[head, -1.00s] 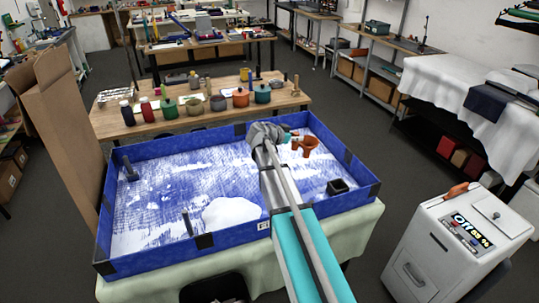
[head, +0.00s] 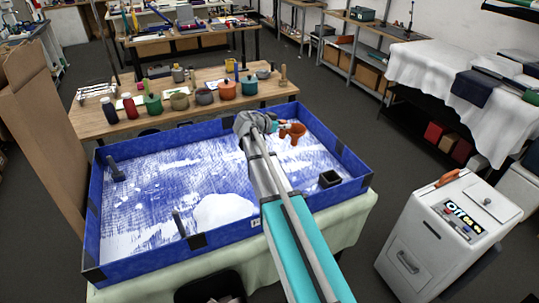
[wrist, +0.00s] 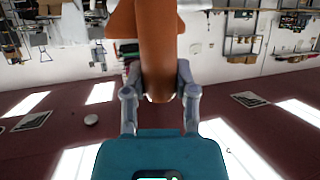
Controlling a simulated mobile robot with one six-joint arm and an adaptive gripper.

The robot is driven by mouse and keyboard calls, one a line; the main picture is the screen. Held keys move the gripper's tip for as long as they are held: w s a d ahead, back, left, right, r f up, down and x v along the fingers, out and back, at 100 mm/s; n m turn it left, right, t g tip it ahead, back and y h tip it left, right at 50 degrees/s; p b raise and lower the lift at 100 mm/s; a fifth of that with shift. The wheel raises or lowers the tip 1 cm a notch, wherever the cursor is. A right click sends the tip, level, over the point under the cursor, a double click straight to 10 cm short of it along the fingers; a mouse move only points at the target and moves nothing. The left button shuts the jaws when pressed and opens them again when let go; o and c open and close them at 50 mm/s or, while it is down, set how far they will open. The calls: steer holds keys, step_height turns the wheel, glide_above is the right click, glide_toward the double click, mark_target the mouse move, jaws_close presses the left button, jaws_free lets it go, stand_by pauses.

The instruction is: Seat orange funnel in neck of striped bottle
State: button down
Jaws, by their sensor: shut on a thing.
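My gripper (wrist: 160,88) is shut on the stem of an orange funnel (wrist: 159,35). In the wrist view the stem lies between both fingers and the wider part of the funnel reaches past the top edge. In the head view the teal gripper (head: 273,122) is at the far right of the blue tray, partly behind my grey wrist. Orange shapes (head: 297,130) show just right of it; they are too small to tell apart surely. I cannot make out the striped bottle in either view.
The blue-walled tray (head: 92,215) has a blue-and-white floor. A black open box (head: 330,179), a white patch (head: 222,211) and two dark posts are in it. A wooden table (head: 90,119) with several pots stands behind. A white machine (head: 430,235) stands at right.

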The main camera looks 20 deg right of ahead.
steer(key=a+f+b, duration=0.6)
steer(key=f+b, duration=0.7)
steer(key=shift+s+h, duration=0.15)
steer(key=shift+h, duration=0.15)
steer(key=shift+r, duration=0.1)
step_height(320, 180, down, 8)
steer(key=b, duration=0.8)
steer(key=shift+b, duration=0.3)
stand_by(2.8)
steer(key=shift+c, duration=1.7)
jaws_free()
